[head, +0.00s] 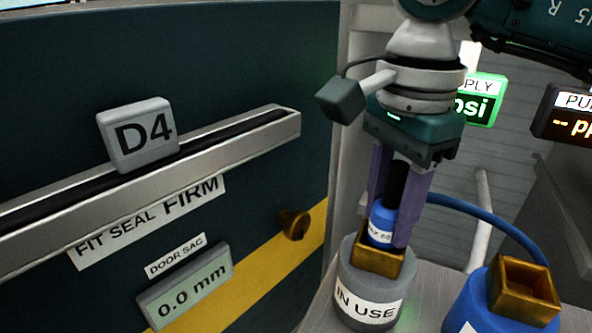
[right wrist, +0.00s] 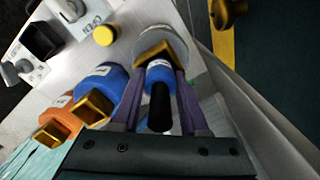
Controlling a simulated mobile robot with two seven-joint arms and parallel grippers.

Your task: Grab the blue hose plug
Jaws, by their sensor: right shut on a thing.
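The blue hose plug (head: 382,221) has a black upper part and stands upright in the brass square socket of a grey holder (head: 345,283) labelled "IN USE". In the right wrist view the blue plug (right wrist: 158,76) also shows, with its black end toward the camera. My right gripper (head: 392,225) points down with its purple fingers on both sides of the plug, shut on it. The plug's lower end is hidden in the socket. My left gripper is not in view.
A blue holder with a brass square socket (head: 525,290) stands to the right, and a blue hose (head: 490,218) arcs toward it. An orange holder (right wrist: 60,118) is beyond it in the right wrist view. A dark door panel with a brass knob (head: 294,224) is on the left.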

